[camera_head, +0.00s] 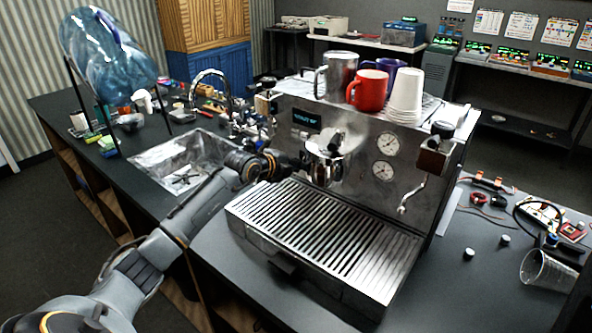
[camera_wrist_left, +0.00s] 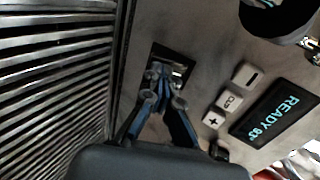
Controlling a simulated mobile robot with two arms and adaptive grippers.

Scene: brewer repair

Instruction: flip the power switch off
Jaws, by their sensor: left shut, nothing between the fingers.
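The espresso machine (camera_head: 350,133) stands on the dark counter, its steel front facing me. The power switch (camera_wrist_left: 179,67) is a small dark rocker in a rectangular opening on the front panel, in the left wrist view. My left gripper (camera_wrist_left: 158,88) is shut and empty, its fingertips over the switch and partly covering it. I cannot tell whether they touch it or which way the rocker is tilted. In the head view my left gripper (camera_head: 283,164) is at the machine's front left, below the display (camera_head: 306,120). The display (camera_wrist_left: 273,113) reads READY in the left wrist view. My right gripper is not in view.
The slatted drip tray (camera_head: 325,238) lies below my left gripper. Buttons (camera_wrist_left: 229,102) sit beside the display. A red mug (camera_head: 368,91), a steel mug (camera_head: 340,76) and stacked paper cups (camera_head: 405,95) stand on top. A sink (camera_head: 181,161) is at the left.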

